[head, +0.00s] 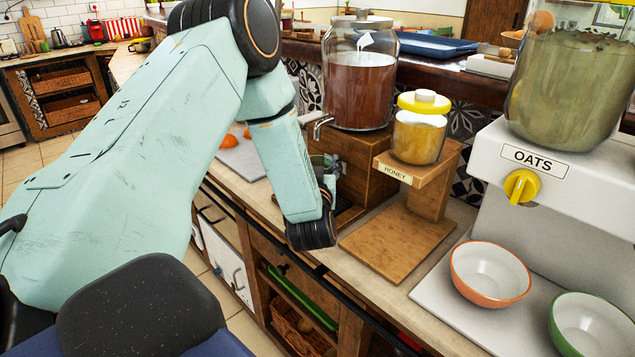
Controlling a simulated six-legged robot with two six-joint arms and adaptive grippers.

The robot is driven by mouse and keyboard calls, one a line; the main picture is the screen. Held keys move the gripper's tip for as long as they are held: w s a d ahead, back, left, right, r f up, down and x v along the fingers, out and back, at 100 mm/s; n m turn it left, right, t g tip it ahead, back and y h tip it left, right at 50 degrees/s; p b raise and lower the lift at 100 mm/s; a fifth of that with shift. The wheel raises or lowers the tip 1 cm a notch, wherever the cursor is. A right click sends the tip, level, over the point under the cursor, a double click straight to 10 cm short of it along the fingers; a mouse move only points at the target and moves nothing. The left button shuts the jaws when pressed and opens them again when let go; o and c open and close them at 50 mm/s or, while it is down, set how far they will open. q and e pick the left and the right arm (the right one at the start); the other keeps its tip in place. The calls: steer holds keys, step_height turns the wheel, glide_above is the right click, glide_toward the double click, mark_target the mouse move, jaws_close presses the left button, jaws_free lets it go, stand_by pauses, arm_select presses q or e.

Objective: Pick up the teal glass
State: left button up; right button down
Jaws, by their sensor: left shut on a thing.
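My left arm comes in from the left, and its wrist hangs over the counter in front of the drink dispenser. My left gripper (328,167) shows only in part behind the wrist, below the dispenser's metal tap. It is shut on a small greenish glass (318,160), which looks like the teal glass. Most of the glass is hidden by the wrist and fingers, so its tilt and whether it touches the stand cannot be told. My right gripper is not in view.
The drink dispenser (361,88) stands on a wooden block close behind the gripper. A honey jar (417,137) sits on a wooden stand to the right. An oats dispenser (540,165), an orange-rimmed bowl (489,272) and a green-rimmed bowl (592,325) are farther right.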

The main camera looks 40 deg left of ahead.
arm_select(q)
steer(key=shift+a, duration=0.15)
steer(key=c, duration=0.4)
steer(key=shift+o, duration=0.2)
steer(key=shift+w+r, duration=0.1)
steer(key=shift+r, duration=0.4)
steer(key=r+p+v, duration=0.2)
steer(key=v, duration=1.6)
steer(key=shift+r, duration=0.25)
